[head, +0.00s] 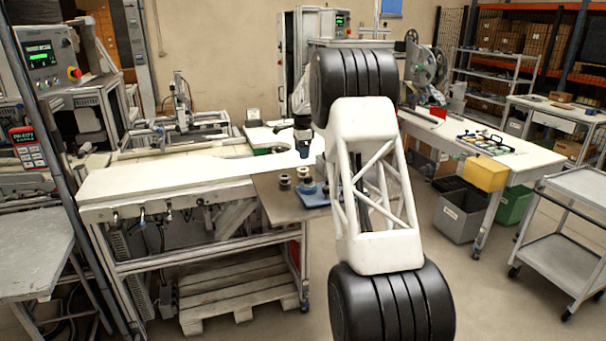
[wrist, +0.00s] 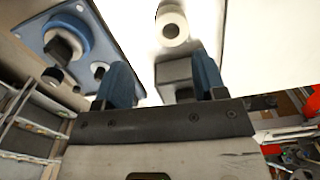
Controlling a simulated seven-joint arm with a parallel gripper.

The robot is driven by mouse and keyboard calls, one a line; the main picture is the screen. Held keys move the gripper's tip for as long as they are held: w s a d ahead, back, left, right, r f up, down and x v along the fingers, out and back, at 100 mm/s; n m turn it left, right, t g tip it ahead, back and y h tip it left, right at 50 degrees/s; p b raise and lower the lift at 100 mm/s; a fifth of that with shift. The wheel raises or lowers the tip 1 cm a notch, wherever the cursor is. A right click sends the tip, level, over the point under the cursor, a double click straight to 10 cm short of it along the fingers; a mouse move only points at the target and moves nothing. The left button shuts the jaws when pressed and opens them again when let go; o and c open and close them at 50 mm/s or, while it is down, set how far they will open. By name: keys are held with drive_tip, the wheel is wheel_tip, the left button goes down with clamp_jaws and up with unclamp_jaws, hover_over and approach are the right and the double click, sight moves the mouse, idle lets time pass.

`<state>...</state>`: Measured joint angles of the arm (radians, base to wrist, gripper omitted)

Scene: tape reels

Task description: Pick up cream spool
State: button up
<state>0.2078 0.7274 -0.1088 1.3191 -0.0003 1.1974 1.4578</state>
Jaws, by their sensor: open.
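The cream spool (wrist: 172,24), a pale round reel with a hole in its middle, shows at the top centre of the wrist view. My gripper (wrist: 161,65) is open, its blue fingers apart with nothing held. The spool lies beyond the fingertips, between their lines. In the head view my gripper (head: 304,150) hangs above the brown end of the workbench, over a small group of spools. One pale spool (head: 303,172) stands there just below the fingers. I cannot tell for certain which spool in that group is the cream one.
A grey block-like thing (wrist: 177,72) shows between the fingers. A blue tray (wrist: 104,42) holding a dark-and-pale reel lies to the left; it also shows in the head view (head: 318,200). Another spool (head: 285,182) stands beside it. The white benchtop (head: 150,180) is largely clear.

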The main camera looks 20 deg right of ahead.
sight(303, 172)
drive_tip(key=shift+w+d+f+m, duration=0.3)
drive_tip(key=shift+w+d+f, duration=0.2)
drive_tip(key=shift+w+f, duration=0.3)
drive_tip(key=shift+f, duration=0.15)
drive_tip(key=shift+f, duration=1.2)
drive_tip(key=shift+f, duration=0.15)
drive_tip(key=shift+s+f, duration=0.15)
drive_tip(key=shift+f, duration=2.3)
drive_tip(key=c, duration=0.7)
